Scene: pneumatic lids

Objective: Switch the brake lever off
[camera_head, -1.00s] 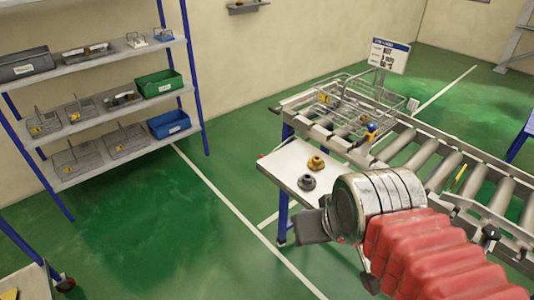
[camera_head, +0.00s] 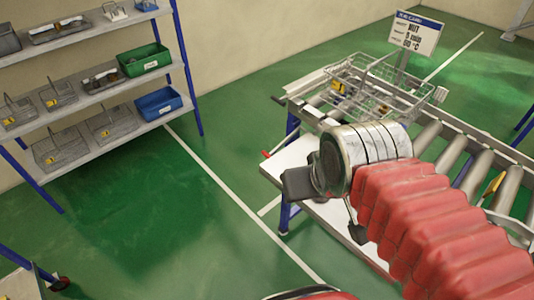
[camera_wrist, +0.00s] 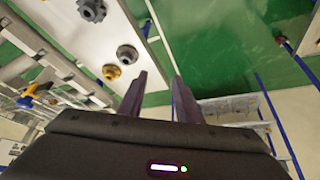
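A small red-tipped lever (camera_head: 266,154) sticks out at the left end of the conveyor stand in the head view. I cannot tell for sure that it is the brake lever, or which position it is in. My gripper (camera_head: 298,183) is just below and right of it in the picture, over the white side table (camera_head: 290,160). In the wrist view my gripper (camera_wrist: 160,92) has its two dark fingers apart with nothing between them. A blue and yellow handle-like part (camera_wrist: 36,93) shows at the left of the wrist view.
The roller conveyor (camera_head: 455,150) carries a wire basket (camera_head: 385,88). A sign (camera_head: 415,32) stands behind it. A grey nut (camera_wrist: 92,10) and a brass nut (camera_wrist: 127,55) lie on the side table. A shelf rack (camera_head: 100,95) stands at left. Green floor between is clear.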

